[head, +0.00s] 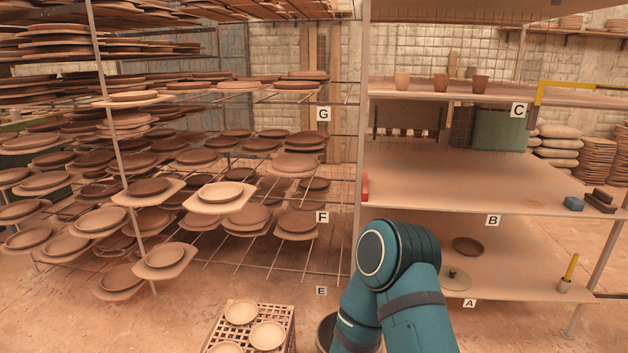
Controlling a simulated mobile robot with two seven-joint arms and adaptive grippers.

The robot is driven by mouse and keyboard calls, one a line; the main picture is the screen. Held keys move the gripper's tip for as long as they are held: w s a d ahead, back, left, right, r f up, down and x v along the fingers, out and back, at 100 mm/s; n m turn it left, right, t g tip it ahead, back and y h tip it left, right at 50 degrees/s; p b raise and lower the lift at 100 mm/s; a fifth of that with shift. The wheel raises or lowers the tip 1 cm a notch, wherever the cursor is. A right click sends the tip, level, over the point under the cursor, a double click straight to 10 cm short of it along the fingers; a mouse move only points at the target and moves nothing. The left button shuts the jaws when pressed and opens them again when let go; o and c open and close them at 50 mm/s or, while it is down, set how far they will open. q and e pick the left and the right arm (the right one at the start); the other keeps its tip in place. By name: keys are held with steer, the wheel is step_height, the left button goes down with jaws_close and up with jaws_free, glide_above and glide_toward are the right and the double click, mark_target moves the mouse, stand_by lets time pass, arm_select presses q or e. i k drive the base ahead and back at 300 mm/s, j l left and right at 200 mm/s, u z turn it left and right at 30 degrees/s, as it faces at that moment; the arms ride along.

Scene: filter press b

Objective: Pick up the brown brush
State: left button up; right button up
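Two dark brown block-like items (601,200) lie at the right end of shelf B (450,183), one partly on top of the other. Either could be the brown brush; they are too small to tell for sure. A small blue block (573,204) lies just left of them. A teal arm of mine rises at the bottom middle, in front of the lower shelf. Neither of my grippers shows in the head view.
Shelf A (520,283) holds a brown dish (467,246), a round disc (455,279) and a yellow-handled tool (569,270). A red object (365,186) is at shelf B's left edge. Shelf B's middle is clear. Plate racks (225,195) fill the left.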

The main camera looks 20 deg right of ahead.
mark_target(599, 199)
steer(key=z, duration=2.4)
steer(key=i+l+u, duration=0.1)
steer(key=i, duration=0.4)
steer(key=i+l+u, duration=0.1)
steer(key=i, duration=0.35)
steer(key=i+l+u, duration=0.1)
steer(key=i, duration=0.4)
steer(key=i+l+u, duration=0.1)
steer(key=i+l, duration=0.5)
steer(key=i, duration=0.3)
steer(key=i+j+u, duration=0.05)
